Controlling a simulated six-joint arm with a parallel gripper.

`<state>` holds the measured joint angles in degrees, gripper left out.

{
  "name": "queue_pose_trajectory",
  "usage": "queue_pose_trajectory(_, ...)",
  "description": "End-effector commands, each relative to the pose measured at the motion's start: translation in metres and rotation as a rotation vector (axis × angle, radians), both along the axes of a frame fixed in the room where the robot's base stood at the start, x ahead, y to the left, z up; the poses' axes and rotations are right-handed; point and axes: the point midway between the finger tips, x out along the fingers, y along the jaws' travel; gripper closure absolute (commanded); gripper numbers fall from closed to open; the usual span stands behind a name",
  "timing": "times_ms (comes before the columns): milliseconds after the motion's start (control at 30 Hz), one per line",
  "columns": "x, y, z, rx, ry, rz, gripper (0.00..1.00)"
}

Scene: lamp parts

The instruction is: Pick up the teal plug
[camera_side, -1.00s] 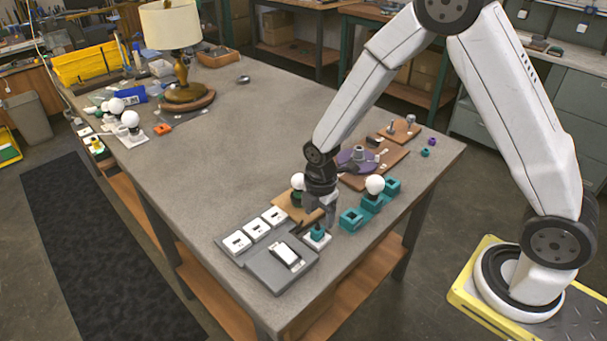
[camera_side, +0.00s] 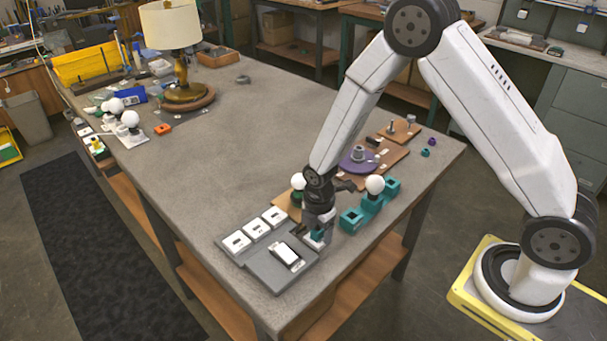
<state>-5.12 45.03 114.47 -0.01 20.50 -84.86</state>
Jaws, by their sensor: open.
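The teal plug (camera_side: 317,236) stands on a small white base (camera_side: 318,245) at the right end of the grey socket board, near the table's front edge. My gripper (camera_side: 318,230) points down right over it, its open fingers at the plug's height and hiding most of it. I cannot tell whether the fingers touch the plug.
A grey board (camera_side: 262,270) with white sockets and a switch lies to the left. Teal blocks (camera_side: 352,220) and a white bulb (camera_side: 375,185) stand close on the right. Another bulb (camera_side: 297,181) is behind my gripper. The table's middle (camera_side: 220,150) is clear.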

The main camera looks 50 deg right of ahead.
Motion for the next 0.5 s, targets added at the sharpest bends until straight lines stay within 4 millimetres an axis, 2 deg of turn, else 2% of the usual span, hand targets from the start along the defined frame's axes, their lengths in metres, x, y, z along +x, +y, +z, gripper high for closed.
queue_pose_trajectory(433,0.0003,0.0000,0.0004,0.000,-0.001,0.000,0.24)
queue_pose_trajectory(500,0.0003,0.0000,0.0004,0.000,-0.001,0.000,0.46)
